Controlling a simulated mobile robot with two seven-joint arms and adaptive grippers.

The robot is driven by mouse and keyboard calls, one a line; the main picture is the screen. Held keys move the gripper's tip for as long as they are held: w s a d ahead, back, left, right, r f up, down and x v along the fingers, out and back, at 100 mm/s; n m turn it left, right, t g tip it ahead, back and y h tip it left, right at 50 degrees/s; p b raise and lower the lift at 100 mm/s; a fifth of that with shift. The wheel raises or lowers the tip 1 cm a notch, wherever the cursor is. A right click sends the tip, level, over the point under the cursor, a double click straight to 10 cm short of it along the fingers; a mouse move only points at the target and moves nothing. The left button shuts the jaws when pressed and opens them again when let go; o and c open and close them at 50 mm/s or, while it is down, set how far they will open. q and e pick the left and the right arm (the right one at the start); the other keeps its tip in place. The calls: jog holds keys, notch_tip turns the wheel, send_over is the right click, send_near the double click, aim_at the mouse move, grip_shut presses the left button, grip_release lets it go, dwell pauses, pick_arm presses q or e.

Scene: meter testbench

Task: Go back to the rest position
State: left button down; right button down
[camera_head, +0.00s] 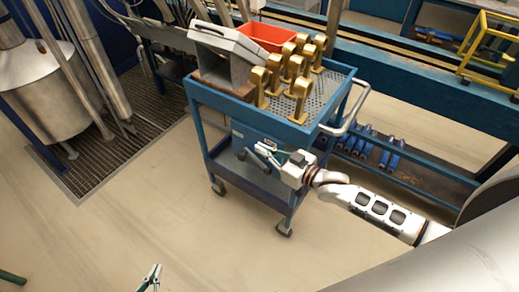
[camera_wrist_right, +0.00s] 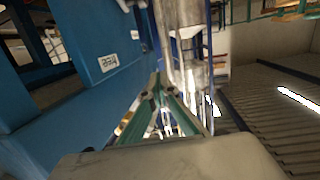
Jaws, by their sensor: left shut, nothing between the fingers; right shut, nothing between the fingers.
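My right gripper (camera_head: 260,152) reaches in from the right in the head view. It is in front of the blue cart's side, below the top tray, and looks empty. In the right wrist view its green fingers (camera_wrist_right: 157,84) come together at the tips, with nothing between them. My left gripper (camera_head: 153,274) shows only its fingertips at the bottom edge of the head view, above bare floor. It is shut and empty, and the rest of that arm is out of view.
The blue cart (camera_head: 198,93) carries a grey bin (camera_head: 226,46), a red bin (camera_head: 267,37) and several brass meters (camera_head: 299,98). A metal tank (camera_head: 38,90) stands on a grating at left. A blue bench frame (camera_head: 420,112) runs behind the cart. The front-left floor (camera_head: 130,215) is clear.

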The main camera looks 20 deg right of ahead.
dwell(0.5)
jog(key=s+f+g+h, duration=0.1)
jog(key=s+f+h, duration=0.1)
jog(key=s+f, duration=0.2)
jog(key=s+f+m+g+h, duration=0.1)
jog(key=s+f, duration=0.4)
jog(key=s, duration=0.6)
jog(key=s+f+m+g+h, duration=0.1)
jog(key=s+f, duration=0.3)
jog(key=s, duration=0.4)
jog(key=shift+s+d+f+h, duration=0.2)
jog(key=shift+d+f+h, duration=0.2)
jog(key=shift+h, duration=0.5)
